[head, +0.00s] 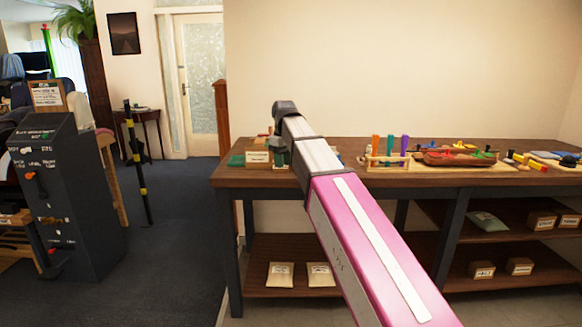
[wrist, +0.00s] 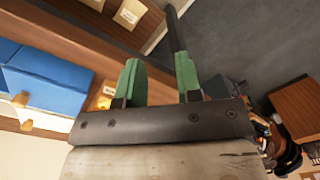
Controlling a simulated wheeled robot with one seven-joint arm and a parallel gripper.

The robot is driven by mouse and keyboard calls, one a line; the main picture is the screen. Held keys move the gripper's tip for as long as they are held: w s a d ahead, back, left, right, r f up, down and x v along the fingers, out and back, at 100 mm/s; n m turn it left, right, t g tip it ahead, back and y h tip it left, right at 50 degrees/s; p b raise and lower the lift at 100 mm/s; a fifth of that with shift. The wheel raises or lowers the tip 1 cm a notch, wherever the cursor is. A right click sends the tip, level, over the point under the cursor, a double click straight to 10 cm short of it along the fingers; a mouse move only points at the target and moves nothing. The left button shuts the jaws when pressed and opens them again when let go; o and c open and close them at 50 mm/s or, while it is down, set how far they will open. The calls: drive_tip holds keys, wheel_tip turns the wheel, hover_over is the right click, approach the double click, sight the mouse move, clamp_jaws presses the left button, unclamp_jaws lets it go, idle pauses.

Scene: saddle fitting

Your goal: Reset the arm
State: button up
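My arm reaches out in the head view, a pink and white link (head: 345,220) leading to a dark grey joint near the left end of the workbench. My gripper shows in the wrist view (wrist: 158,78) with two green fingers apart and nothing between them. Dark floor and a dark bench leg (wrist: 176,35) show past the fingers. In the head view the gripper is mostly hidden behind the arm, so its height above the bench is hard to tell.
The wooden workbench (head: 240,178) carries a rack of coloured handles (head: 388,150) and a brown tray (head: 440,160) of coloured pieces. Its lower shelf holds paper packets (head: 281,274) and small boxes (head: 541,220). A dark cabinet (head: 60,200) stands left; open floor lies between.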

drive_tip(key=s+d+f+m, duration=0.25)
drive_tip(key=d+f, duration=0.35)
drive_tip(key=f, duration=0.5)
drive_tip(key=s+d+f+m, duration=0.25)
drive_tip(key=d+f, duration=0.25)
drive_tip(key=f, duration=0.7)
drive_tip(key=s+d+f+m, duration=0.2)
drive_tip(key=s+d+f, duration=0.3)
drive_tip(key=f, duration=0.3)
drive_tip(key=s+d+f+m, duration=0.2)
drive_tip(key=s+d+f, duration=0.3)
drive_tip(key=s+f, duration=0.3)
drive_tip(key=shift+s+d+f+m, duration=0.2)
drive_tip(key=shift+d+f+m, duration=0.15)
drive_tip(key=shift+f, duration=0.4)
